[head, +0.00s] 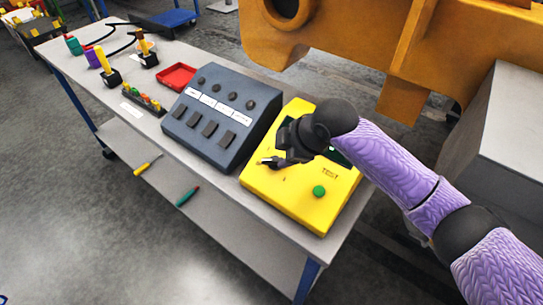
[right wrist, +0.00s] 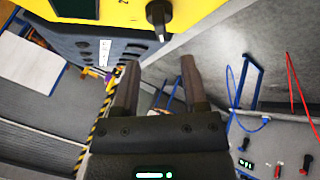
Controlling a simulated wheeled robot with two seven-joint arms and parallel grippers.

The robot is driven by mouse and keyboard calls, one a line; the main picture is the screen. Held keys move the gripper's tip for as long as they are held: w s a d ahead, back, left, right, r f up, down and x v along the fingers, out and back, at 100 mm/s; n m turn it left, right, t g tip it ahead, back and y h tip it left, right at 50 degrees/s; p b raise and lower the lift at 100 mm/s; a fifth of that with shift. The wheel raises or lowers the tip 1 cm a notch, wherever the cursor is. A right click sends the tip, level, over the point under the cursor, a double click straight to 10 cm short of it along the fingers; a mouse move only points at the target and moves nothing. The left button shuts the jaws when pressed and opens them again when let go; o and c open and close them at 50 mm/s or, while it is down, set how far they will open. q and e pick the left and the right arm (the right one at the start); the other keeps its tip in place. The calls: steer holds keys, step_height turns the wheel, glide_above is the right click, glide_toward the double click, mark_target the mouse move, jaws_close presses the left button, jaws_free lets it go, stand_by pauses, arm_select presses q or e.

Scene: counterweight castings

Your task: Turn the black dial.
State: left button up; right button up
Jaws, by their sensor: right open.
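The black dial (right wrist: 159,16) shows in the right wrist view on the yellow box (right wrist: 212,12), near the top edge. It is a round knob with a bar-shaped grip. My right gripper (right wrist: 160,63) is open, with its two fingers apart and nothing between them. The dial appears beyond the fingertips, apart from them. In the head view my right gripper (head: 268,161) hangs over the left part of the yellow box (head: 290,205). My left gripper is not in view.
A green button (head: 319,191) sits near the box's front, by the word TEST. A dark blue panel (head: 215,147) with knobs and switches stands left of the box. A red tray (head: 177,76) lies farther back. A large orange casting (head: 340,35) stands behind the table.

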mark_target(273, 160)
steer(key=b+x, duration=0.2)
steer(key=x, duration=0.5)
steer(key=shift+a+f, duration=0.2)
steer(key=shift+f, duration=0.15)
steer(key=shift+w, duration=0.1)
jaws_close()
